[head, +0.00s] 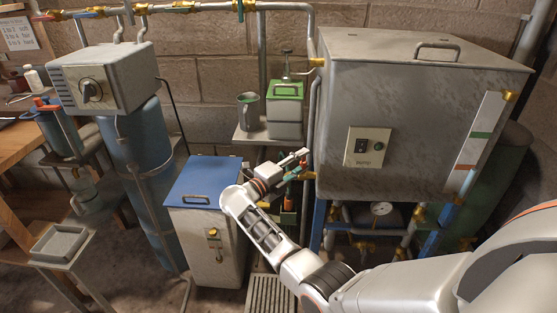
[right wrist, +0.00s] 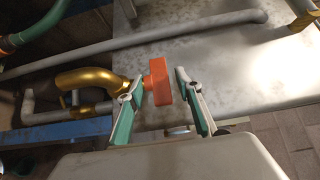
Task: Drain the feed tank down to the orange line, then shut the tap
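The feed tank (head: 420,120) is the large grey box at right in the head view. Its pale level gauge (head: 484,130) has a green line (head: 480,135) and an orange line (head: 464,167); I cannot tell the liquid level. In the right wrist view a brass tap (right wrist: 88,77) has an orange handle (right wrist: 159,82). My right gripper (right wrist: 160,78) is open, with its fingers on either side of this handle, nearer the left finger; contact is unclear. In the head view my right gripper (head: 303,163) is by the tank's lower left edge. My left gripper is out of view.
A white bin with a blue lid (head: 205,180) stands left of my right arm. A shelf with a green-topped can (head: 285,110) and a grey mug (head: 248,110) is behind. A floor grate (head: 268,295) is in front.

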